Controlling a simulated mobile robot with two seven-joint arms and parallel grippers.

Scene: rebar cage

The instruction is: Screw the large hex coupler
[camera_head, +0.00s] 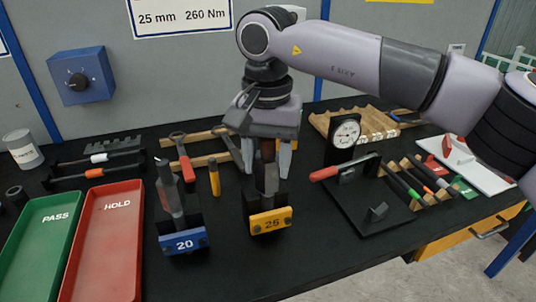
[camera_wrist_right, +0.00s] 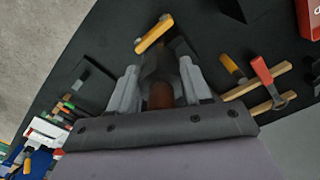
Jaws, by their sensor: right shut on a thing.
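My right gripper (camera_head: 267,165) points down over the stand with the yellow 25 plate (camera_head: 270,221). Its two grey fingers are shut on the dark large hex coupler (camera_head: 267,181), which stands upright above that plate. A reddish-brown bar end (camera_head: 268,149) shows between the fingers above the coupler. In the right wrist view the fingers (camera_wrist_right: 157,82) flank the brown bar (camera_wrist_right: 160,96) and the dark coupler (camera_wrist_right: 158,66), partly hidden by the fingers; the yellow plate (camera_wrist_right: 154,33) lies beyond. How far the coupler is threaded cannot be seen. My left gripper is not in view.
A stand with a blue 20 plate (camera_head: 184,242) and upright bar is close on the left. A dial gauge (camera_head: 345,131) and a red-handled fixture (camera_head: 345,168) stand to the right. Green PASS (camera_head: 41,232) and red HOLD (camera_head: 106,245) trays lie left.

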